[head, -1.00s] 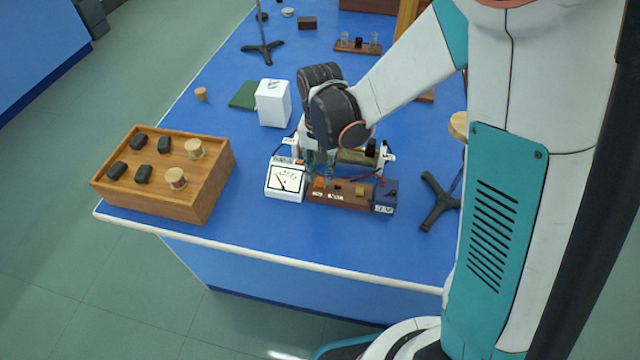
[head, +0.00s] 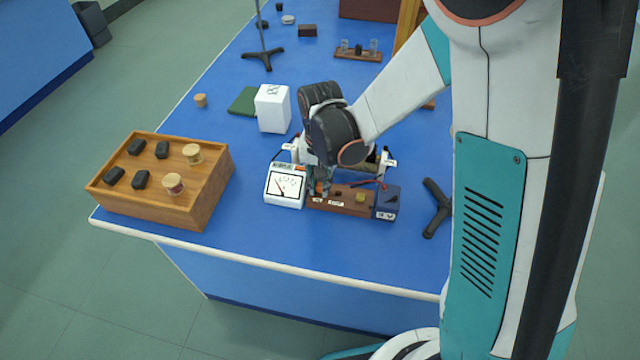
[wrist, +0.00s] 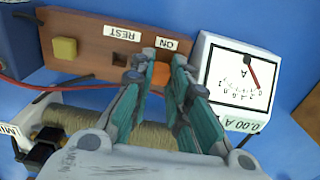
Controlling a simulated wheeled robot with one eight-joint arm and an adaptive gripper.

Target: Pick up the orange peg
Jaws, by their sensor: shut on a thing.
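The orange peg (wrist: 160,74) shows in the wrist view between the tips of my gripper (wrist: 159,82), at the end of the brown wooden board (wrist: 90,50) near the label "ON". My gripper is shut on the peg, with a teal-lined finger on each side of it. I cannot tell whether the peg is still seated in the board.
A white meter (head: 285,187) stands just left of the board. A yellow block (wrist: 65,48) and an empty square hole (wrist: 120,60) by "REST" are on the board. A dark blue box (head: 388,202) is at its right end. A coil (wrist: 110,134) lies behind.

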